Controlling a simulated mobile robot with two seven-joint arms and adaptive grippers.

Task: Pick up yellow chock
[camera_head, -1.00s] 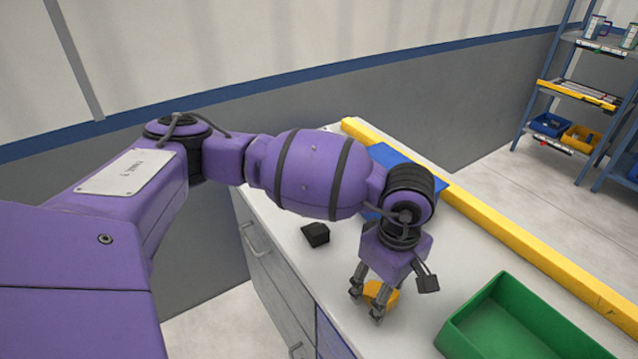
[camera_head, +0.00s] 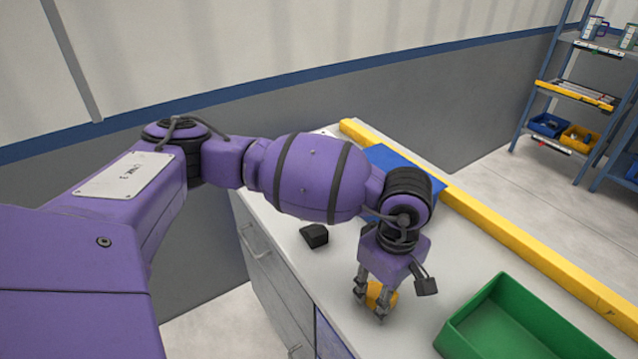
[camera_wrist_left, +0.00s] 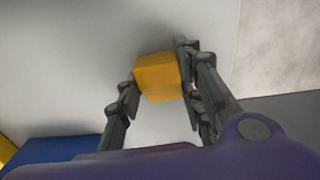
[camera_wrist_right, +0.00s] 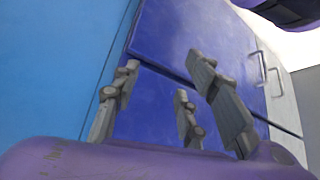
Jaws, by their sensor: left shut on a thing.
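The yellow chock (camera_head: 375,295) is a small block between the fingers of my left gripper (camera_head: 371,300), over the white worktop. In the left wrist view the chock (camera_wrist_left: 158,76) sits between the fingertips, and my left gripper (camera_wrist_left: 158,80) is shut on it. I cannot tell whether the chock touches the worktop. My right gripper (camera_wrist_right: 165,85) shows only in its own wrist view, with its fingers apart and nothing between them, in front of blue cabinet fronts.
A black chock (camera_head: 314,235) lies on the worktop (camera_head: 330,275) left of my left gripper. A green bin (camera_head: 515,325) stands to the right. A blue item (camera_head: 400,165) lies behind my wrist. A yellow rail (camera_head: 500,230) runs along the far edge. Shelving (camera_head: 575,95) stands beyond.

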